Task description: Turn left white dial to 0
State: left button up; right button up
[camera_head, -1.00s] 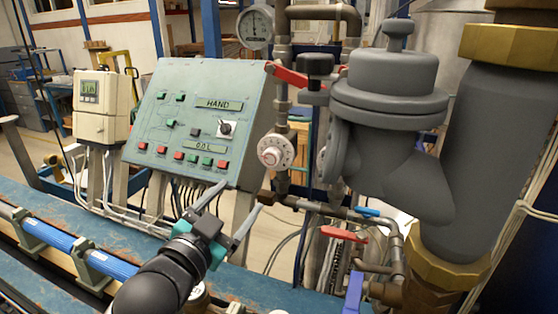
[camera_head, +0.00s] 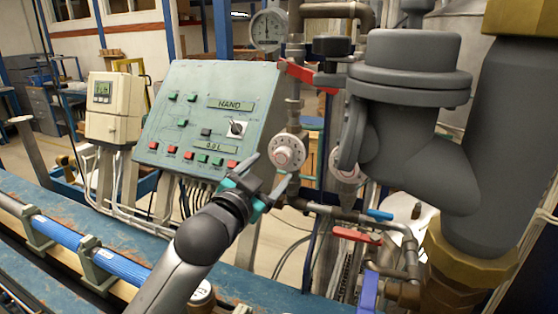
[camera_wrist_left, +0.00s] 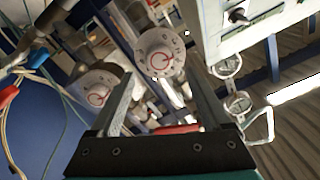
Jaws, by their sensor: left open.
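The left white dial (camera_head: 287,152) is a round knob with dark marks on a vertical pipe, just right of the control panel. It also shows in the left wrist view (camera_wrist_left: 160,52), with a red ring on its face, beyond and between the fingertips. A second white dial (camera_head: 347,170) is farther right, partly hidden by grey valve parts; the wrist view shows it too (camera_wrist_left: 97,92). My left gripper (camera_head: 270,171) is open and empty, just left of and below the left dial. No contact with the dial can be made out. My right gripper is not in view.
The green control panel (camera_head: 205,125) stands close behind and left of my gripper. A large grey valve (camera_head: 410,110) fills the right. Red-handled (camera_head: 357,235) and blue-handled (camera_head: 380,214) valves sit below the dials. A blue pipe (camera_head: 60,238) runs along the bench.

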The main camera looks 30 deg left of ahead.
aim_at(281, 158)
pick_arm(q)
jog(key=shift+w+a, duration=0.15)
jog(key=shift+w, duration=2.7)
jog(key=shift+c, duration=0.2)
grip_shut()
